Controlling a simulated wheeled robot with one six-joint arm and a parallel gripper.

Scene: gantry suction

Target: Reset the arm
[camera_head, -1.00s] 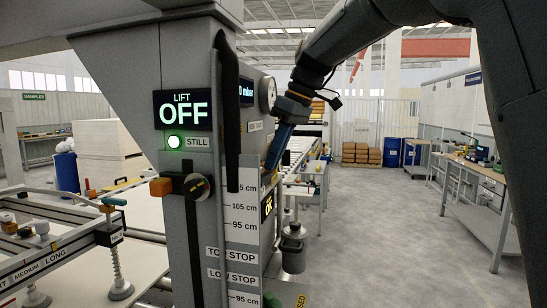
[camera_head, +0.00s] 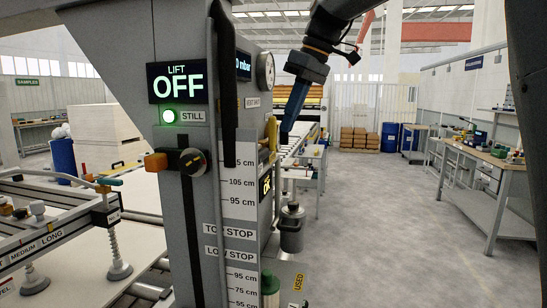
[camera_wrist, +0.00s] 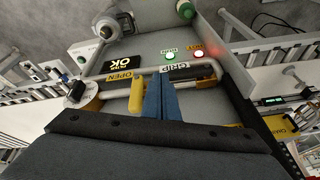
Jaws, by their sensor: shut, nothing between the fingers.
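My gripper (camera_head: 286,135) has blue fingers and hangs from my arm to the right of the grey column in the head view. The fingers are together with nothing between them; they show again in the wrist view (camera_wrist: 160,82). In the wrist view they point at a grey panel (camera_wrist: 215,88) with OPEN and GRIP labels. A yellow handle (camera_wrist: 136,96) stands just left of the fingertips; I cannot tell whether they touch. In the head view, a yellow lever (camera_head: 271,135) shows on the column's right side, left of the fingers.
The grey column (camera_head: 226,60) carries a LIFT OFF display (camera_head: 177,82), a lit green STILL lamp (camera_head: 168,116) and an orange-ended lever (camera_head: 156,163). A suction frame (camera_head: 60,235) lies at left. A workbench (camera_head: 490,158) stands at right. The floor between is open.

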